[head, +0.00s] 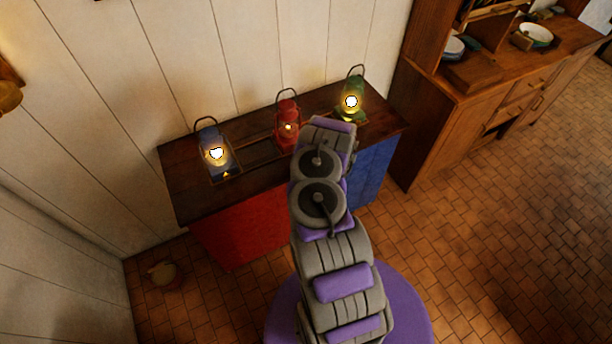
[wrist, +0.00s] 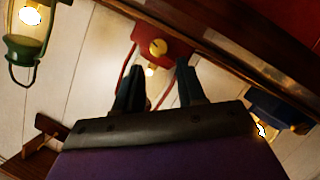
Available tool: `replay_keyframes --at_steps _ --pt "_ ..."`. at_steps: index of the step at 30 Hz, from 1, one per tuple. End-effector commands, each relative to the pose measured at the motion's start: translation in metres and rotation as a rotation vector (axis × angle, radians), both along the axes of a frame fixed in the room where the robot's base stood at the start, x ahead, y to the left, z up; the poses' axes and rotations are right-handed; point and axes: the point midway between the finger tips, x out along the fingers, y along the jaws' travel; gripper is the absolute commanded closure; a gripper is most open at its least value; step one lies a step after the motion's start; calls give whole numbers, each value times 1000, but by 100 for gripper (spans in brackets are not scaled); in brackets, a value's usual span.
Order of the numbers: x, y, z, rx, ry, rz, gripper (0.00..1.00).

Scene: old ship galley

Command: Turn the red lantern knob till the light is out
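The red lantern (head: 286,110) stands in the middle of three lanterns on a dark wooden cabinet top, and its light is on, a smaller glow than the others. In the wrist view, which is turned over, the red lantern's base (wrist: 178,28) carries a round yellow knob (wrist: 157,47). My gripper (wrist: 158,66) is open, its two dark fingers apart on either side of the knob's line. I cannot tell how deep the fingers reach around the knob. In the head view my arm hides the gripper and the knob.
A lit blue lantern (head: 211,139) stands to the left and a lit green lantern (head: 352,90) to the right. The cabinet top (head: 190,199) has a dark rail beside the lanterns. A wooden dresser (head: 450,110) stands at the right. A small sack-like object (head: 163,275) lies on the floor.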

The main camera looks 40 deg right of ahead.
Motion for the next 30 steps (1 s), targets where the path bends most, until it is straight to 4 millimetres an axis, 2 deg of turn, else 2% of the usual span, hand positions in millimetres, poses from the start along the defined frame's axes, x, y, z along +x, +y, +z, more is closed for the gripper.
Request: replay_keyframes --at_steps 1,7,15,21,30 --pt "-11 4 2 8 6 -3 60" --pt "-42 21 13 9 8 -4 60" --pt "-74 39 25 3 6 -2 60" --pt "-88 47 29 4 7 0 60" --pt "-91 50 31 1 4 1 60"
